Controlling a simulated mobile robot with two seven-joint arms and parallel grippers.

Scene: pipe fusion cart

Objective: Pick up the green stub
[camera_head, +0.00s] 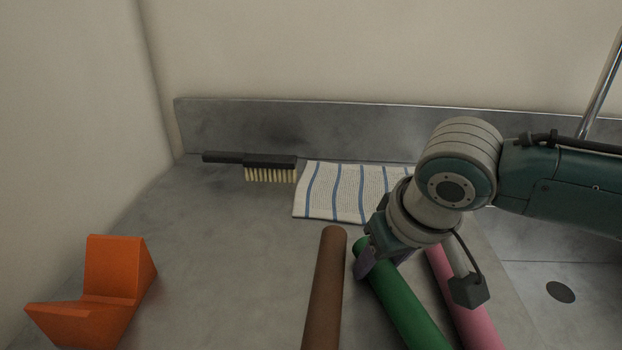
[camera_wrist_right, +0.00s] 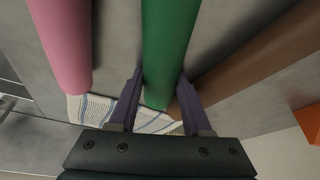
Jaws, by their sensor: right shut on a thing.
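The green stub (camera_head: 402,304) is a long round bar lying between a brown one and a pink one in the head view. My right gripper (camera_head: 377,262) is at its far end, and its fingers are shut on it. In the right wrist view the green stub (camera_wrist_right: 166,45) passes between the two purple fingers of the gripper (camera_wrist_right: 155,98), one on each side. I cannot tell whether the stub is lifted off the metal surface. My left gripper is not in view.
A brown stub (camera_head: 325,285) lies just left of the green one, and a pink stub (camera_head: 463,300) just right. A striped cloth (camera_head: 335,190) and a brush (camera_head: 270,162) lie at the back by the metal upstand. An orange block (camera_head: 112,290) stands front left.

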